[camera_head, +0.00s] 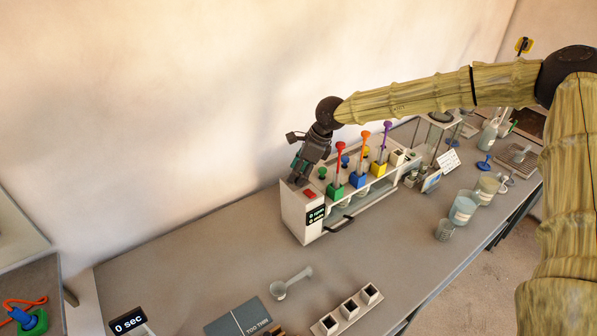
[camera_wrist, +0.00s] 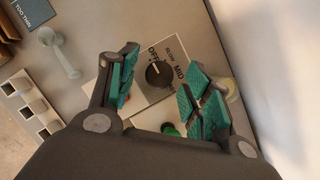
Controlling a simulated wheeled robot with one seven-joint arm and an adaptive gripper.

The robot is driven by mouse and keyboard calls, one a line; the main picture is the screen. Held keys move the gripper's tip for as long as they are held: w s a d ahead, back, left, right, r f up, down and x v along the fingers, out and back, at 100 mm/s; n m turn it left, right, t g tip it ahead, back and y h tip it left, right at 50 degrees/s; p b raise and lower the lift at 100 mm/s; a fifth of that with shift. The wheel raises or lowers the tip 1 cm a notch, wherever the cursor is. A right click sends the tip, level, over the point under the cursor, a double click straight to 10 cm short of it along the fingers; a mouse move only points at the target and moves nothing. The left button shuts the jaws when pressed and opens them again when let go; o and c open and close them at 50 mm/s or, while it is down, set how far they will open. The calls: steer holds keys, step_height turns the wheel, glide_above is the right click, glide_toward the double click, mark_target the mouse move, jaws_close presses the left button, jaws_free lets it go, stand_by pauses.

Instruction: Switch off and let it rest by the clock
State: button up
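The machine (camera_head: 295,212) is a pale box on the bench with a red button and a small dark display on its end. Its black round knob (camera_wrist: 158,74) shows in the wrist view on a plate marked OFF, SLOW and MID; I cannot clearly tell which mark it points to. My gripper (camera_wrist: 162,82) is open, with teal-padded fingers on either side of the knob, not closed on it. In the head view my gripper (camera_head: 300,178) is over the machine's left end and hides the knob. The clock (camera_head: 129,321), reading 0 sec, stands at the front left.
Coloured plungers, including a red one (camera_head: 338,165), stand in the machine's rack. A white scoop (camera_head: 290,284), a TOO THIN panel (camera_head: 238,318) and a block with dark square wells (camera_head: 347,311) lie in front. Beakers (camera_head: 463,207) stand right. The bench left of the machine is clear.

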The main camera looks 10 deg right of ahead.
mark_target(299, 175)
steer(key=shift+d+r, duration=0.1)
step_height(299, 175, up, 10)
stand_by(0.6)
